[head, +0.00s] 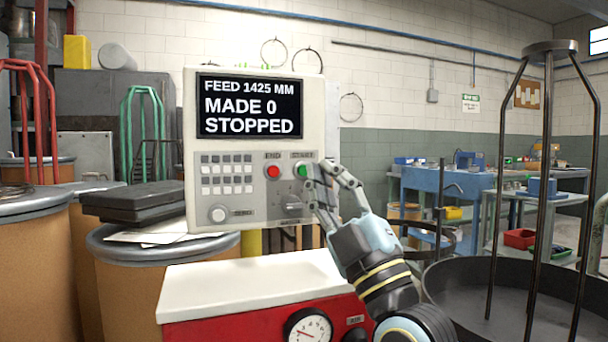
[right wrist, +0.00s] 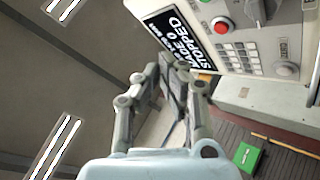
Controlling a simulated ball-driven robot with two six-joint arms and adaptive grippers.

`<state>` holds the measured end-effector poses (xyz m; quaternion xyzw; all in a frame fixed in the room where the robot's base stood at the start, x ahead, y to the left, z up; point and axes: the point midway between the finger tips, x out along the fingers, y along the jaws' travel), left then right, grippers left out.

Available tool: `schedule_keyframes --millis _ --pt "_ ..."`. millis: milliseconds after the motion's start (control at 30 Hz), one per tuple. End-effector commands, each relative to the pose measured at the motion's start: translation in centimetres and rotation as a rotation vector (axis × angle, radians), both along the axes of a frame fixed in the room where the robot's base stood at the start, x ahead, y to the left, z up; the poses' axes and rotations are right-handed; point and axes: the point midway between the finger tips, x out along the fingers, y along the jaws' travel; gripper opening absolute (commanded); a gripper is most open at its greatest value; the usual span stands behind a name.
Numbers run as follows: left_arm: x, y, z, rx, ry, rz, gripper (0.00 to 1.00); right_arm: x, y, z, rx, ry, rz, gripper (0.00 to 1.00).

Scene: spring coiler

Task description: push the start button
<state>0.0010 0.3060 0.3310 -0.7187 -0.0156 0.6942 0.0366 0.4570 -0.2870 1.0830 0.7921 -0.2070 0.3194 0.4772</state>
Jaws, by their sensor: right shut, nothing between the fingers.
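The control panel (head: 240,195) stands in the middle of the head view. Its screen (head: 249,106) reads feed 1425 mm, made 0, stopped. The green start button (head: 301,170) is at the panel's upper right, beside the red button (head: 273,171). My right gripper (head: 318,184) is shut and empty, its fingertips just right of the green button and overlapping the panel's edge. I cannot tell whether they touch it. In the right wrist view the shut fingertips (right wrist: 172,78) point toward the panel, and the red button (right wrist: 222,25) shows. My left gripper is not in view.
A selector knob (head: 300,197) and a round knob (head: 218,214) sit lower on the panel. A red cabinet with a white top (head: 250,283) stands in front below it. Drums (head: 120,280) stand at left, a dark round pan with a rod frame (head: 470,290) at right.

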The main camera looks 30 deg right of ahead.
Motion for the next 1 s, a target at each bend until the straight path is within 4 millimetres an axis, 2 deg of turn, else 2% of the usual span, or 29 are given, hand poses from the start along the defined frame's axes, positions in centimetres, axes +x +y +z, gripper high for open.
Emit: schedule_keyframes --millis 267,500,1000 --pt "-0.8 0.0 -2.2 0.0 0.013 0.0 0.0 4.0 -0.9 -0.4 -0.001 0.0 -0.001 0.0" --pt "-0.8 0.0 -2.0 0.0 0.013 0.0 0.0 6.2 -1.5 0.0 -0.001 0.0 -0.001 0.0" --pt "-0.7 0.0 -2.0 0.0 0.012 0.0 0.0 6.8 -1.6 0.0 0.0 0.001 0.0 0.0"
